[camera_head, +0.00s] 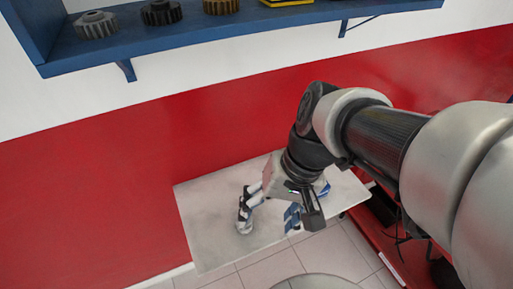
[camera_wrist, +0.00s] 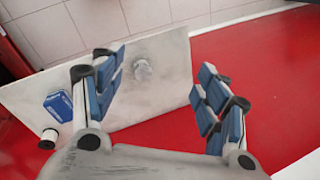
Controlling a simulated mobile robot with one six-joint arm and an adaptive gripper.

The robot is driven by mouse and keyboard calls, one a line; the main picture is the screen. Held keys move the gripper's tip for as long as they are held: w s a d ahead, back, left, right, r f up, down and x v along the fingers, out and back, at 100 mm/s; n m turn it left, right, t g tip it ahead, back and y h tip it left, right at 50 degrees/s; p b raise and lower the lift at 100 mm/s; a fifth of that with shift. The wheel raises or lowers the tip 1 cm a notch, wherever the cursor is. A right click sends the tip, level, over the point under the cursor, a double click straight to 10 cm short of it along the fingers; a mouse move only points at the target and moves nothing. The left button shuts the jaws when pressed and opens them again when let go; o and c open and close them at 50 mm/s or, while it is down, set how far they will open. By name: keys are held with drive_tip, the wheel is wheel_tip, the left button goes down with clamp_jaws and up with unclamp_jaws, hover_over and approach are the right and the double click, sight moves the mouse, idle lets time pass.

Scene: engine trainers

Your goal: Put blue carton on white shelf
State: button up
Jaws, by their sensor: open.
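The blue carton (camera_wrist: 58,106) appears to stand on the white shelf (camera_wrist: 118,125), on its left part in the wrist view. In the head view a small blue patch (camera_head: 323,189), likely the carton, shows behind my wrist, mostly hidden. The white shelf (camera_head: 205,215) is the pale slab against the red wall. My gripper (camera_head: 268,218) is over the shelf with its fingers spread. In the wrist view my gripper (camera_wrist: 160,95) is open and empty, and the carton is outside the left finger.
A small grey thing (camera_wrist: 143,69) lies on the slab between the fingers in the wrist view. A small black-and-white round thing (camera_wrist: 49,138) is near the carton. A blue wall shelf (camera_head: 225,32) with several gears is above. Tiled floor (camera_head: 335,250) lies beyond the slab.

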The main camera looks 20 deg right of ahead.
drive_tip(key=r+n+t+h, duration=0.1)
drive_tip(key=s+d+r+n+t+h, duration=0.1)
drive_tip(key=r, duration=0.1)
drive_tip(key=s+r+n+t+h, duration=0.1)
drive_tip(key=n+t, duration=0.1)
drive_tip(key=shift+d+r, duration=0.25)
drive_tip(key=shift+f, duration=0.1)
